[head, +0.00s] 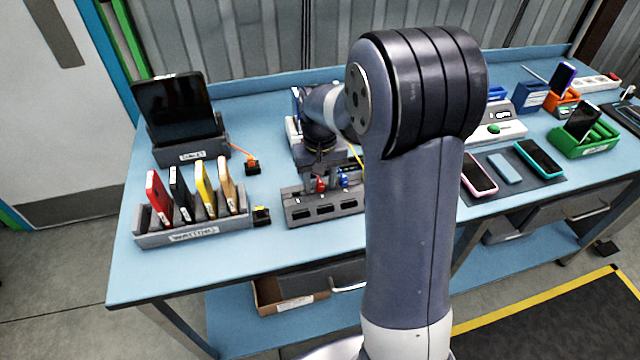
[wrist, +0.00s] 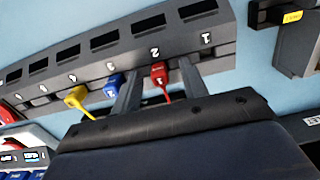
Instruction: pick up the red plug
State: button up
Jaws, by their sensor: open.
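The red plug (wrist: 159,72) sits at the grey numbered holder (wrist: 130,45), by the mark 2, with a red cord running from it toward my wrist. It also shows in the head view (head: 320,185). My gripper (wrist: 158,84) is open, with one finger on each side of the red plug. Whether the fingers touch it I cannot tell. A blue plug (wrist: 115,83) is close beside the left finger in the wrist view, and a yellow plug (wrist: 77,96) is further left. My arm hides the holder's right part in the head view.
A rack of upright phones (head: 190,232) stands left of the holder (head: 318,210), with a small black block with a yellow top (head: 262,214) between them. A tablet dock (head: 188,148) is behind. Phones on a dark mat (head: 505,182) lie to the right.

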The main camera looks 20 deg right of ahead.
aim_at(320, 181)
grip_shut()
dwell(0.4)
notch_tip(320, 181, up, 10)
jog(key=shift+b, duration=0.35)
dwell(0.3)
jog(key=shift+r+p, duration=0.75)
jog(key=shift+p, duration=0.05)
dwell(0.5)
notch_tip(320, 181, up, 3)
jog(key=p, duration=0.3)
jog(key=shift+f, duration=0.1)
